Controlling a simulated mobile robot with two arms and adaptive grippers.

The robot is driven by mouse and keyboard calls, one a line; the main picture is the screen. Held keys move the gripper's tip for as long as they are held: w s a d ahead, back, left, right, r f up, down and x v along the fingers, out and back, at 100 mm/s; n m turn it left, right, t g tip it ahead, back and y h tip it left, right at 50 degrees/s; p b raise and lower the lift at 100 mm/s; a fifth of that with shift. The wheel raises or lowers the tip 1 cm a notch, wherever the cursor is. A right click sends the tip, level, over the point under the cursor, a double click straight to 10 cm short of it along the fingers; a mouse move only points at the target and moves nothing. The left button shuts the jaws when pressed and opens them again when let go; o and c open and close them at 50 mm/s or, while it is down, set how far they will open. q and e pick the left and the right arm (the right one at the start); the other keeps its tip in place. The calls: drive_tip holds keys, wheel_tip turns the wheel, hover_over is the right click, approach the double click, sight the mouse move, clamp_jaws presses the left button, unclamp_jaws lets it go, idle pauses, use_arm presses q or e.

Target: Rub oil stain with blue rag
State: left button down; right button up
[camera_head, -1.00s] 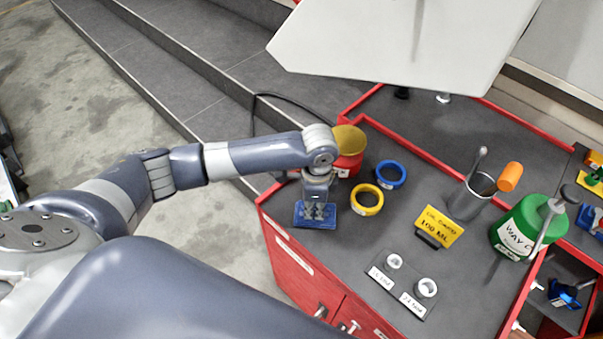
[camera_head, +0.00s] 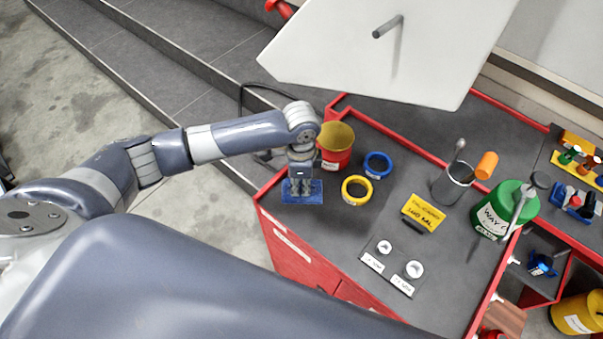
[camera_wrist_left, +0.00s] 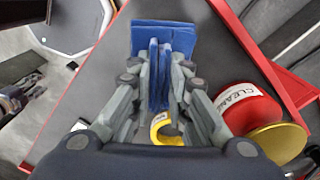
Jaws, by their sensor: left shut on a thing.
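The blue rag (camera_head: 309,196) is at the left corner of the dark bench top, left of the yellow ring. My left gripper (camera_head: 302,185) points down and is shut on the rag. In the left wrist view, a fold of the rag (camera_wrist_left: 165,38) is pinched between the fingers of the gripper (camera_wrist_left: 160,95), and the rest spreads flat beyond the tips. The rag appears to be at the bench surface, but I cannot tell how firmly it touches. I see no oil stain; the surface under the rag is hidden. My right gripper is not in view.
Yellow ring (camera_head: 357,190), blue ring (camera_head: 378,165), yellow sign (camera_head: 423,212), metal cup (camera_head: 451,184) and green can (camera_head: 503,210) stand farther right. A pale panel (camera_head: 385,50) hangs above the back.

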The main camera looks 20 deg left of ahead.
use_arm(q)
wheel_tip(320, 180, up, 2)
drive_tip(key=shift+d+r+p, duration=0.1)
drive_tip(key=shift+p, duration=0.65)
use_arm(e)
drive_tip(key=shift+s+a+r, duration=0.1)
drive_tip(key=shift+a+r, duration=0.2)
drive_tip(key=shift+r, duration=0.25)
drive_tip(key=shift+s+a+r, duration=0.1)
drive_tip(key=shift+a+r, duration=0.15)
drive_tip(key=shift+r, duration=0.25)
